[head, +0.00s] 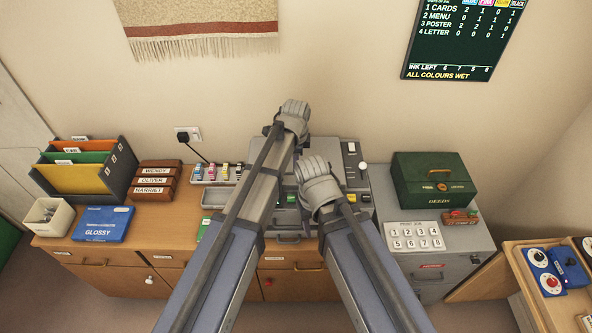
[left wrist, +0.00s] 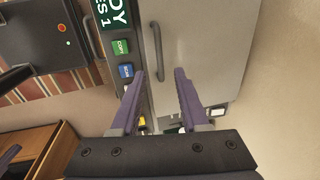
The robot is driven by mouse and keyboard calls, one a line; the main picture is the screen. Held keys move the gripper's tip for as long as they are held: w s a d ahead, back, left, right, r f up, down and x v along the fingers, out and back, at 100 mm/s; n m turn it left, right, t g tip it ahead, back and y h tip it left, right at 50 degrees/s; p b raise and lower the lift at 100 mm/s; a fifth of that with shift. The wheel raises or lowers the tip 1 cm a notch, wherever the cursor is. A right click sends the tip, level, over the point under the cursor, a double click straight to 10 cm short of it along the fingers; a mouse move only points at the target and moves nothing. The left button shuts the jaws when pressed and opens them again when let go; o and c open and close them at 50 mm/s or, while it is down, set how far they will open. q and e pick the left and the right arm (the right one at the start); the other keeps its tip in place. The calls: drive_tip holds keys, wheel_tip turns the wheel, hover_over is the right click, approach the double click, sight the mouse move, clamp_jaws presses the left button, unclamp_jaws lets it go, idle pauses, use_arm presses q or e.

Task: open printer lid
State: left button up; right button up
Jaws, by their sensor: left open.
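The grey printer (head: 328,149) stands at the back middle of the wooden desk, largely hidden behind my arms. In the left wrist view its pale lid (left wrist: 205,45) has a dark bar handle (left wrist: 157,48) near the edge by the buttons. The lid looks shut. My left gripper (head: 294,113) is over the printer; its purple fingers (left wrist: 160,73) are apart and empty, with one end of the handle in line with the gap. I cannot tell whether they touch it. My right gripper (head: 318,178) is over the printer's front; its fingers are hidden.
A green deed box (head: 434,180) and a number pad (head: 413,237) stand right of the printer. An ink cartridge rack (head: 215,173), wooden name trays (head: 156,181), a blue glossy paper box (head: 103,223) and a folder rack (head: 118,168) stand left.

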use_arm(q)
drive_tip(key=f+b, duration=0.2)
drive_tip(key=w+f+b, duration=0.1)
drive_tip(key=f+b, duration=0.3)
drive_tip(key=f, duration=0.1)
drive_tip(key=shift+w, duration=0.15)
clamp_jaws()
idle(1.3)
